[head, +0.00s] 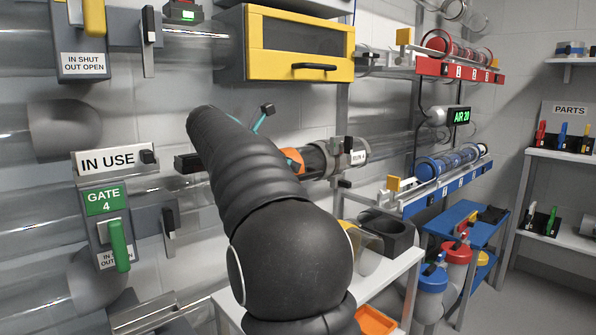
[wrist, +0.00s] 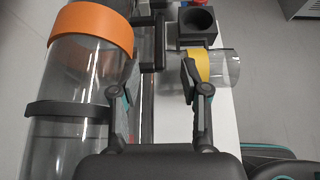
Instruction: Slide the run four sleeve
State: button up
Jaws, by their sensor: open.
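A sleeve on the horizontal clear tube run carries a white label (head: 359,157) that seems to read RUN 4, in the head view. An orange collar (head: 293,161) shows left of it, partly behind my arm. In the wrist view a wide orange collar (wrist: 91,28) sits around a clear tube (wrist: 72,85) at the left. My gripper (wrist: 157,82) is open and empty, its fingers right of that tube and apart from the orange collar. My arm hides most of the gripper in the head view.
A white bench (head: 398,262) holds a black block with a round socket (wrist: 197,22) and a short clear tube with a yellow band (wrist: 201,64). The green GATE 4 lever (head: 119,246) hangs under an IN USE sign (head: 110,160). A yellow cabinet (head: 300,48) is above.

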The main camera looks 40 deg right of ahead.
aim_at(336, 159)
jog(key=z, duration=1.3)
